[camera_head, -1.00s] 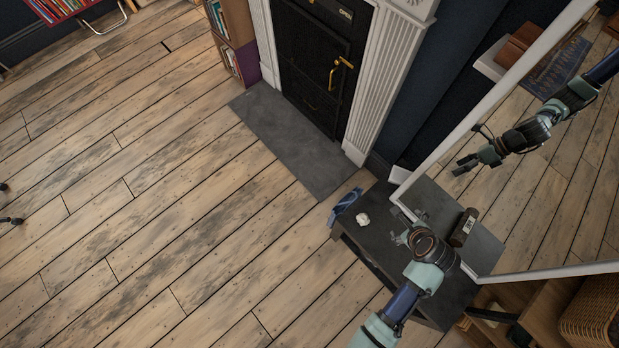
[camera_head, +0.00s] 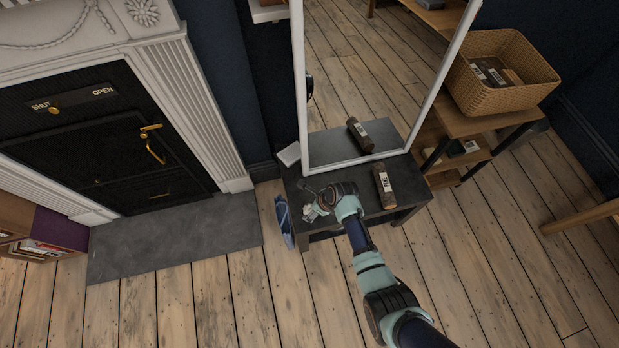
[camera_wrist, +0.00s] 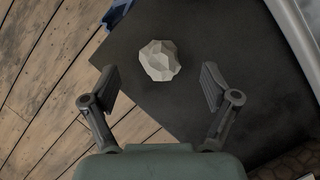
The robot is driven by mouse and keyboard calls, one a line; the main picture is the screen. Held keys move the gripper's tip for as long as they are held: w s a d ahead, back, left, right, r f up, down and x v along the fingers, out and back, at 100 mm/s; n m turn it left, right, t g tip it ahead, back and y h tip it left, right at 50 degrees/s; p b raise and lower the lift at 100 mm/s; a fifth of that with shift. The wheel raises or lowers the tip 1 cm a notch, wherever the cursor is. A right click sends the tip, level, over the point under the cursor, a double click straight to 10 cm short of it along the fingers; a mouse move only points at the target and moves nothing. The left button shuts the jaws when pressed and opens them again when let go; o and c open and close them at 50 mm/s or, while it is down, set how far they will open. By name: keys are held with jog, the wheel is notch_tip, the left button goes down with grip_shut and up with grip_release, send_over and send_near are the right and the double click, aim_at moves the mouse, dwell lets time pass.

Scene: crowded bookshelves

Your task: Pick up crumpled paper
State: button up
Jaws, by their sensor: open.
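The crumpled paper (camera_wrist: 159,61) is a whitish faceted ball lying on the dark table top (camera_wrist: 222,35) in the wrist view. My gripper (camera_wrist: 160,85) is open and empty, its two fingers apart. The paper shows just beyond the fingertips, roughly midway between them, and does not appear to be touched. In the head view my gripper (camera_head: 313,203) is over the left part of the small dark table (camera_head: 411,205). There the arm and gripper largely cover the paper.
A brown bottle-like object (camera_head: 384,186) lies on the table to the right. A white-framed mirror (camera_head: 304,100) stands at the table's back. A blue item (camera_head: 284,222) is at the table's left side. A wicker basket (camera_head: 507,100) stands on a wooden shelf to the right.

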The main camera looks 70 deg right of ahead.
jog(key=b+x, duration=0.1)
jog(key=x, duration=0.2)
jog(key=shift+w+f+b, duration=0.15)
jog(key=shift+f+b, duration=0.05)
jog(key=shift+b, duration=0.15)
jog(key=shift+r, duration=0.15)
jog(key=c, duration=0.8)
jog(key=shift+r, duration=0.1)
notch_tip(320, 180, up, 20)
jog(key=p, duration=1.1)
